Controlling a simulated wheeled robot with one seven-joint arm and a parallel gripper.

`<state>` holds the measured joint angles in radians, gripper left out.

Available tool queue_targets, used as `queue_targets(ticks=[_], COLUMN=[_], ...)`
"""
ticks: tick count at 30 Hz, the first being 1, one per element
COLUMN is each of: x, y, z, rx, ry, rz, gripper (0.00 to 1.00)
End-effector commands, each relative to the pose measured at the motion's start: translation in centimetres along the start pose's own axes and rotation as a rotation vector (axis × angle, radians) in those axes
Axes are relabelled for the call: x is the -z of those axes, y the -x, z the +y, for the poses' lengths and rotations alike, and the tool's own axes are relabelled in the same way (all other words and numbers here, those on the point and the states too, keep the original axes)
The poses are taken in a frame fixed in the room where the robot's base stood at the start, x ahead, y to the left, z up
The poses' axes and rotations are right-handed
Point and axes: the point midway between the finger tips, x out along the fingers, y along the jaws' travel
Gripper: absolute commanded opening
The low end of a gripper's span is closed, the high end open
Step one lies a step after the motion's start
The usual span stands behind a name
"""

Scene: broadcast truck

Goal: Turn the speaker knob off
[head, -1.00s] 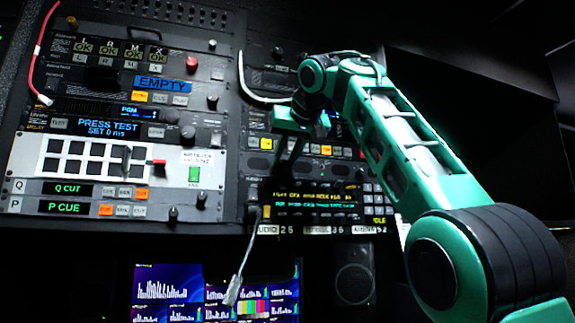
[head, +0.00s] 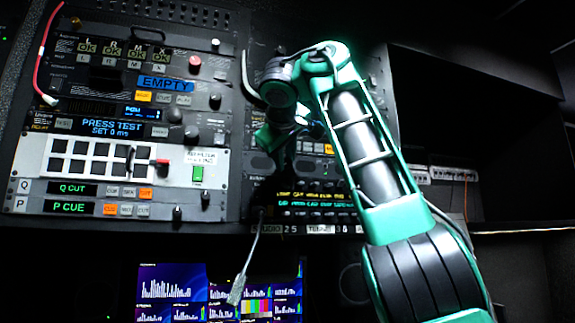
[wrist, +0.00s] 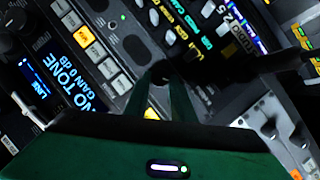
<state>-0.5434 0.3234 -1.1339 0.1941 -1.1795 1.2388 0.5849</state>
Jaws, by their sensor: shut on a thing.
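My gripper (wrist: 168,92) is at the right-hand rack panel, its two green fingers close together on a small dark knob (wrist: 160,71). The knob sits beside a row of lit buttons and a dark oval grille. No label on it is readable, but it appears to be the speaker knob. In the head view my gripper (head: 275,138) is in front of the right panel, partly covered by my own arm, and the knob is hidden there.
A blue "NO TONE" display (wrist: 75,85) and a row of buttons (wrist: 103,52) lie left of the fingers. A loose cable (head: 243,275) hangs below the panel in front of the monitor (head: 170,280). The left panel (head: 120,195) stands clear of my arm.

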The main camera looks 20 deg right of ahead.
Motion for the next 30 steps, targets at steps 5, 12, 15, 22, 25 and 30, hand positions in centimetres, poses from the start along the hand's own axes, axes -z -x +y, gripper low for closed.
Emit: queue_targets(ticks=[5,12,15,22,25,30], x=[-0.22,-0.27,-0.32,-0.31,-0.31,-0.3], y=[-0.09,-0.08,-0.1,-0.13,-0.14,-0.14], z=[-0.09,-0.25,-0.29,-0.37,-0.38,-0.4], rx=[-0.05,-0.085,-0.092,-0.096,-0.095,-0.095], ry=[0.104,0.185,0.203,0.215,0.216,0.216], rz=[-0.004,-0.001,-0.002,-0.001,-0.001,-0.001], gripper=[0.0,0.0,0.0,0.0,0.0,0.25])
